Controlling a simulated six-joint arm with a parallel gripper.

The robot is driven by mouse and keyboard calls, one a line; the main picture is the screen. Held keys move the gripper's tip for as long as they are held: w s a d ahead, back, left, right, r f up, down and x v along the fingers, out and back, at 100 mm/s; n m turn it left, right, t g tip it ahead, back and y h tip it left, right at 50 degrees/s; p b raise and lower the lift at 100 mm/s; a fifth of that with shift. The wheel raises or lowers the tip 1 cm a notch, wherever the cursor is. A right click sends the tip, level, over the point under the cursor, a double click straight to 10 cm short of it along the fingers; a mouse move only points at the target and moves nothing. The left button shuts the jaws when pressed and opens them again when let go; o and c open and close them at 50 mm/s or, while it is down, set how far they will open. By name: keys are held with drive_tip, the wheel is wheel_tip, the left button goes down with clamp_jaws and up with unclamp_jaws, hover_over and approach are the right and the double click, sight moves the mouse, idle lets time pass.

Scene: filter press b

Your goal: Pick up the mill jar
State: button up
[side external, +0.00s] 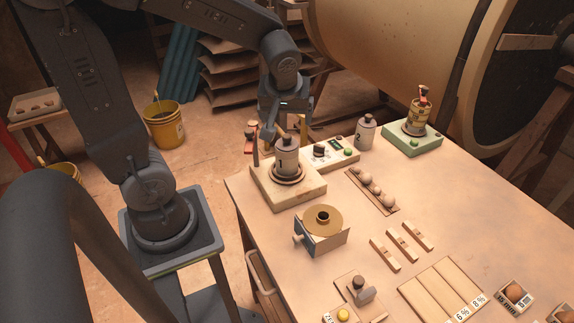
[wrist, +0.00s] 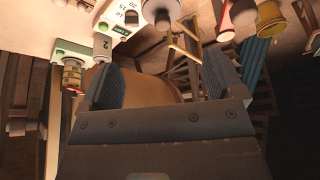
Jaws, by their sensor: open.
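A grey mill jar marked 1 (side external: 287,160) stands upright on a pale square block (side external: 290,192) near the table's left corner. A second grey jar, marked 2 (side external: 365,133), stands farther back; it also shows in the wrist view (wrist: 102,47). A brass-coloured jar (side external: 420,112) sits on a green base (side external: 411,139) at the far end, and in the wrist view (wrist: 72,76) at left. My gripper (side external: 286,125) is open, just above and behind jar 1, fingers apart. In the wrist view nothing is visibly held between the fingers (wrist: 163,65).
A control box (side external: 330,153) stands behind jar 1. A brass-topped box (side external: 322,229) is in front of it. A rack of balls (side external: 372,190) and several wooden bars (side external: 402,245) lie to the right. A large drum (side external: 405,45) rises behind the table.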

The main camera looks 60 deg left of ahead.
sight(287, 136)
drive_tip(key=x, duration=0.7)
drive_tip(key=shift+x, duration=2.75)
drive_tip(key=shift+s+a+r, duration=0.1)
drive_tip(key=shift+a, duration=0.1)
drive_tip(key=shift+c, duration=0.3)
clamp_jaws()
